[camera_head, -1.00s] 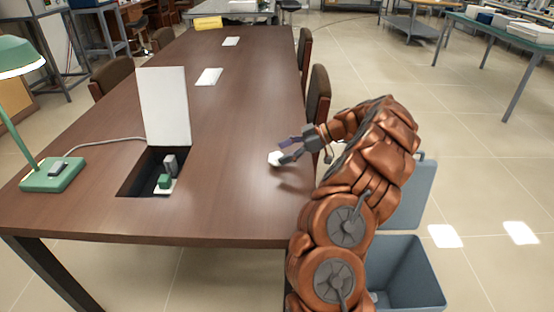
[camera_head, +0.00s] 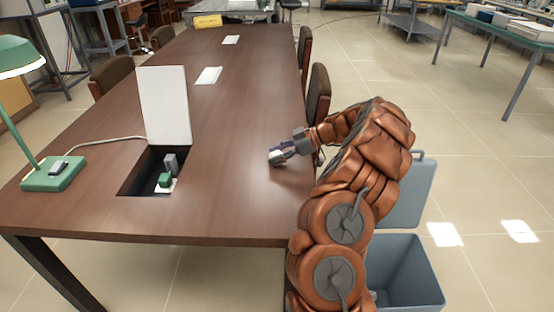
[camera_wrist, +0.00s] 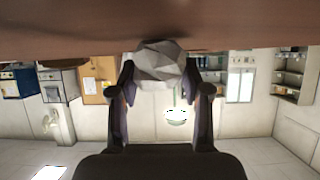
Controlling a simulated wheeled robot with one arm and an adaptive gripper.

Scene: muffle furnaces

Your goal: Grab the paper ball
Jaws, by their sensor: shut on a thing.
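The paper ball is a crumpled whitish-grey lump. In the wrist view the paper ball (camera_wrist: 160,64) sits between the two fingers of my gripper (camera_wrist: 160,75), which press on it from both sides. In the head view my gripper (camera_head: 278,156) is low over the right part of the brown table (camera_head: 225,120). Its fingers mostly hide the ball there. The ball is at the tabletop; I cannot tell whether it touches the table.
A green lamp (camera_head: 52,174) stands at the table's left. A recessed opening with an upright white lid (camera_head: 165,108) is left of my gripper. A grey-blue bin (camera_head: 408,275) stands on the floor right of the table. A brown chair (camera_head: 318,95) is near my forearm.

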